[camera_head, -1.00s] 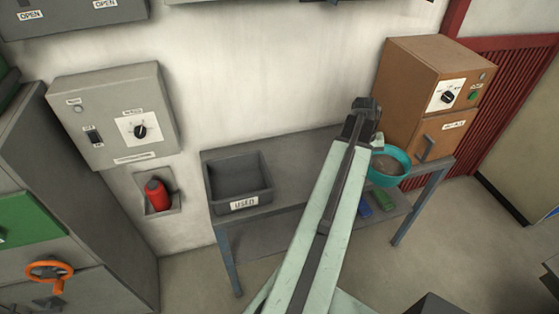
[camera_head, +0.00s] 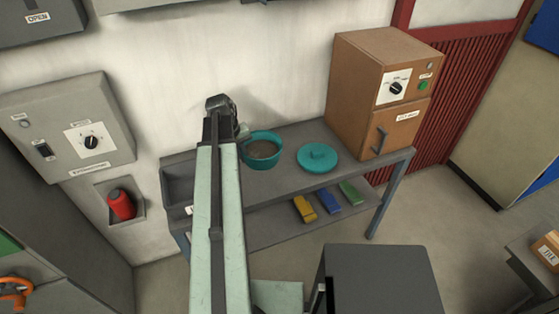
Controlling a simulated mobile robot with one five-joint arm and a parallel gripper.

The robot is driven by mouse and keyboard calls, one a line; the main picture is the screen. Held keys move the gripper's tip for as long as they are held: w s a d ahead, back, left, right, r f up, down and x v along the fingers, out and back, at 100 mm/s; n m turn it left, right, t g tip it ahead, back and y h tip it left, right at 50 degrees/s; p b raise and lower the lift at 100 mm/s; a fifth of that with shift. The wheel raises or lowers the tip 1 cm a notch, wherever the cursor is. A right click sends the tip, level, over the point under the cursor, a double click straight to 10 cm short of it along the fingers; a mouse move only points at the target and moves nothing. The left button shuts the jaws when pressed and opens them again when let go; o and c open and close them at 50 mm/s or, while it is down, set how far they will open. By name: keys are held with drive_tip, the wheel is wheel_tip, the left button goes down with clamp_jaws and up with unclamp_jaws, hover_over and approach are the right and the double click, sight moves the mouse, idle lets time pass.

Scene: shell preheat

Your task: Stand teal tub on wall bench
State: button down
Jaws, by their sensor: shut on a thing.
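The teal tub (camera_head: 262,151) is an open round tub with greyish-brown contents. It is upright at the end of my arm, over the left-middle part of the grey wall bench (camera_head: 282,187). My gripper (camera_head: 240,132) is shut on the tub's left side; its fingertips are mostly hidden behind my arm. I cannot tell whether the tub's base touches the bench top. A teal lid (camera_head: 318,157) with a knob lies flat on the bench to the right of the tub.
A brown oven-like box (camera_head: 375,90) stands at the bench's right end. A grey bin (camera_head: 178,187) is at the left end, partly behind my arm. Yellow (camera_head: 304,208), blue (camera_head: 329,201) and green (camera_head: 351,193) blocks lie on the lower shelf. A red bottle (camera_head: 121,204) sits in a wall niche.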

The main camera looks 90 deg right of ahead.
drive_tip(key=shift+s+d, duration=0.1)
drive_tip(key=shift+s, duration=0.05)
wheel_tip(320, 180, down, 10)
drive_tip(key=b, duration=1)
drive_tip(key=shift+f, duration=0.2)
drive_tip(key=shift+r, duration=0.2)
drive_tip(key=c, duration=2)
unclamp_jaws()
drive_tip(key=shift+f, duration=0.2)
drive_tip(key=o, duration=0.4)
drive_tip(key=shift+r, duration=0.15)
drive_tip(key=p+v, duration=1.1)
drive_tip(key=v, duration=0.1)
drive_tip(key=shift+r+p, duration=0.15)
drive_tip(key=shift+p, duration=0.2)
drive_tip(key=shift+s, duration=0.1)
